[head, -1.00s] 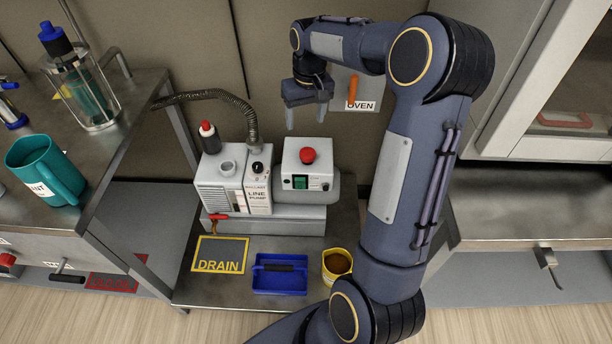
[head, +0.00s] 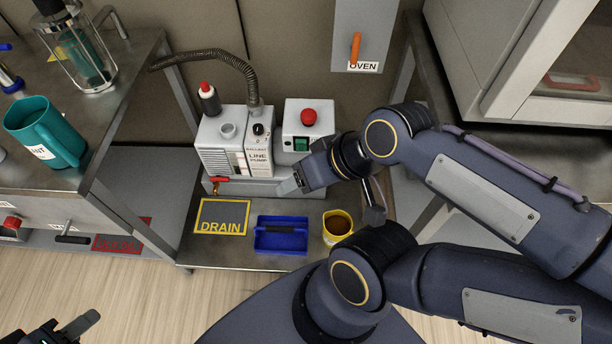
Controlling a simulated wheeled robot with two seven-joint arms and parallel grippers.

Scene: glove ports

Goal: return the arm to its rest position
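My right arm reaches in from the bottom and right, its elbow out of view past the right edge. Its gripper (head: 287,187) points left, in front of the pump unit in the picture, seen edge-on with its fingers overlapping, so their gap does not show. Nothing is seen held in it. My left gripper (head: 62,328) shows at the bottom left corner, cut off by the frame edge. Its fingers look apart, with nothing between them.
A line pump (head: 222,150) and a control box with a red button (head: 309,117) stand behind the blue tray (head: 281,247), yellow cup (head: 338,241) and DRAIN mat (head: 240,203). A teal jug (head: 40,130) stands on the left bench. An oven panel (head: 362,22) is at the back.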

